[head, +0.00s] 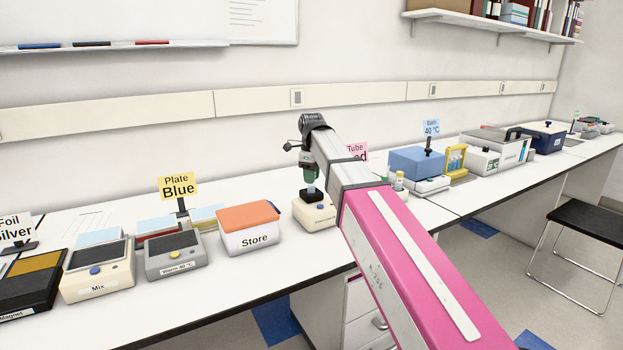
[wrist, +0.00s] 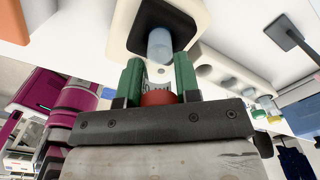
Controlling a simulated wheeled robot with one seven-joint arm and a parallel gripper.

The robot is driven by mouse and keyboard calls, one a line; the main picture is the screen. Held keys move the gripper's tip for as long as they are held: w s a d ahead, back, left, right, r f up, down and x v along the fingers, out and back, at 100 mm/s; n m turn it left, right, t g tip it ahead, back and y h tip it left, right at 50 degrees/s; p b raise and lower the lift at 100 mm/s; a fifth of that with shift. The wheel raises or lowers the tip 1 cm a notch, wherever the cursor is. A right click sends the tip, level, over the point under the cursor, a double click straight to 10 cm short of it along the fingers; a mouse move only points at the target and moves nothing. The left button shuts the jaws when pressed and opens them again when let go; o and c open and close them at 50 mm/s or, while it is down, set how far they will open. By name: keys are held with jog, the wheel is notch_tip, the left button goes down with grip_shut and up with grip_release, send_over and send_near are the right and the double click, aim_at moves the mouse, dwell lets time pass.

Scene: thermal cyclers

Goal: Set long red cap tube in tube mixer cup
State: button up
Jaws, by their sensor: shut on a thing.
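My gripper (head: 310,176) is above the cream tube mixer (head: 322,217), pointing down at its black cup (head: 312,194). In the wrist view its two green fingers (wrist: 158,82) are shut on the long red cap tube (wrist: 160,45). The red cap (wrist: 158,98) sits between the fingers, close to the palm. The tube's pale blue lower end lies over the black cup (wrist: 147,22) of the mixer. I cannot tell how far the end is inside the cup. In the head view the fingers hide most of the tube.
The orange-lidded Store box (head: 250,238) stands left of the mixer. Further left are the grey warm block (head: 175,264) and the Mix device (head: 97,285). My arm hides the bench to the right, before the blue-topped bath (head: 417,162). Bare bench shows in front of the Store box.

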jog(key=shift+f, duration=0.35)
jog(key=shift+f, duration=0.15)
jog(key=o, duration=0.9)
notch_tip(320, 180, up, 12)
jog(key=shift+r, duration=0.15)
